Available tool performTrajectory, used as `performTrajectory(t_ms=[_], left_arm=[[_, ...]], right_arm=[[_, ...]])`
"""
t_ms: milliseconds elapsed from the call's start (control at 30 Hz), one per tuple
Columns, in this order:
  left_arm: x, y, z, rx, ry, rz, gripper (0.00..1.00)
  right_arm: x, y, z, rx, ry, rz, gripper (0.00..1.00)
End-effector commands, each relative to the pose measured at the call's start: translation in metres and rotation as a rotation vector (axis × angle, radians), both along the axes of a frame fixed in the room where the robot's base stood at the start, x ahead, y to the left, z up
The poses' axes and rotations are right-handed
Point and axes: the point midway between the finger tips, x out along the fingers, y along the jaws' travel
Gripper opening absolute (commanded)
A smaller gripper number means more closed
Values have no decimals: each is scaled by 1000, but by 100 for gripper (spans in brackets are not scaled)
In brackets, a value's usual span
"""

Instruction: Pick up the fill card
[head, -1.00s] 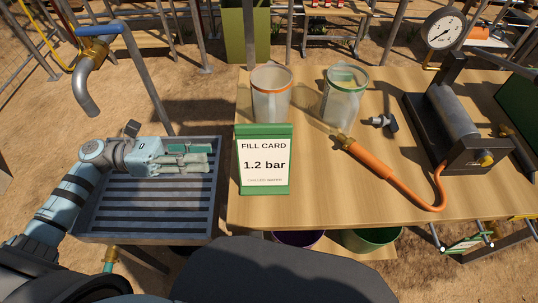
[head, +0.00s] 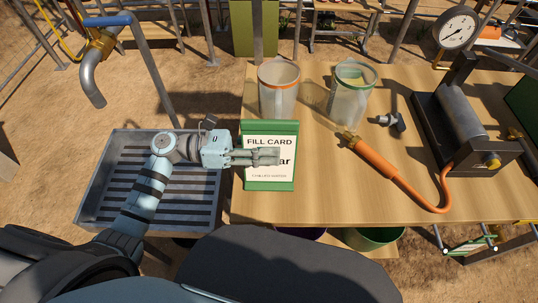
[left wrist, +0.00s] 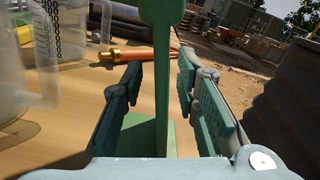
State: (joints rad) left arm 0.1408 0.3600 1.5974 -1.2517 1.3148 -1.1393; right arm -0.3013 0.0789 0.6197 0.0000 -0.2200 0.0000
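The fill card (head: 272,142), a white sign in a green frame, stands upright on the table near its left front edge. My left gripper (head: 277,156) lies across the card in the head view and hides its middle text. In the left wrist view the card (left wrist: 163,95) shows edge-on as a green upright with a green foot. It stands between the two open fingers, with a gap to each side. My right gripper is in neither view.
Two clear jugs, orange-rimmed (head: 278,92) and green-rimmed (head: 350,92), stand behind the card. An orange hose (head: 385,172) and a pump with a gauge (head: 456,27) are to the right. A slatted metal tray (head: 92,205) under a tap (head: 92,80) is left.

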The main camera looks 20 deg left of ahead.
Motion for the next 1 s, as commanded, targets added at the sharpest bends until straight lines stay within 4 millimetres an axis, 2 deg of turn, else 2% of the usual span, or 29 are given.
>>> performTrajectory(t_ms=[100,267,467,867,1000], left_arm=[[2,-11,1,0,1,0,28],[2,-11,-1,2,1,-1,28],[2,-10,-1,2,1,-1,0],[2,-10,1,1,1,0,0],[2,-10,14,1,-2,-1,0]], right_arm=[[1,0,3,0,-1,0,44],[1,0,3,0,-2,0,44],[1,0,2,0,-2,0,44],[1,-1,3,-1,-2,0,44],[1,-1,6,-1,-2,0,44]])
